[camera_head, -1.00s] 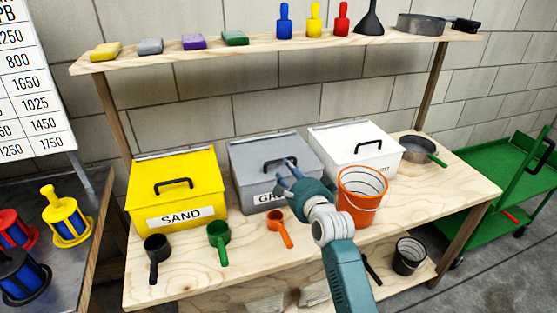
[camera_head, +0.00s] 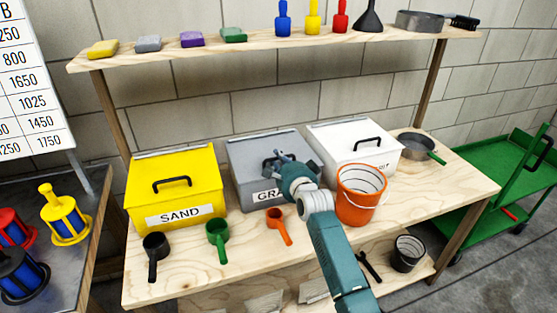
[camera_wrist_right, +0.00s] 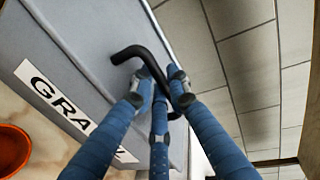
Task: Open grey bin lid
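The grey bin (camera_head: 245,178) stands on the wooden bench between the yellow and white bins, and its lid (camera_head: 250,150) lies closed. Its black handle (camera_head: 268,163) is partly hidden by my right gripper (camera_head: 280,157). In the right wrist view, the bin's front label (camera_wrist_right: 60,100) and the bent black handle (camera_wrist_right: 128,53) show. The blue fingers of my right gripper (camera_wrist_right: 162,78) converge on the handle, with its bar between the fingertips; they look shut on it. My left gripper is in neither view.
The yellow SAND bin (camera_head: 140,190) is to the left, the white bin (camera_head: 335,140) to the right. An orange bucket (camera_head: 358,205) stands close beside my right arm. Black, green (camera_head: 217,232) and orange scoops lie along the front. A shelf (camera_head: 260,45) runs above.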

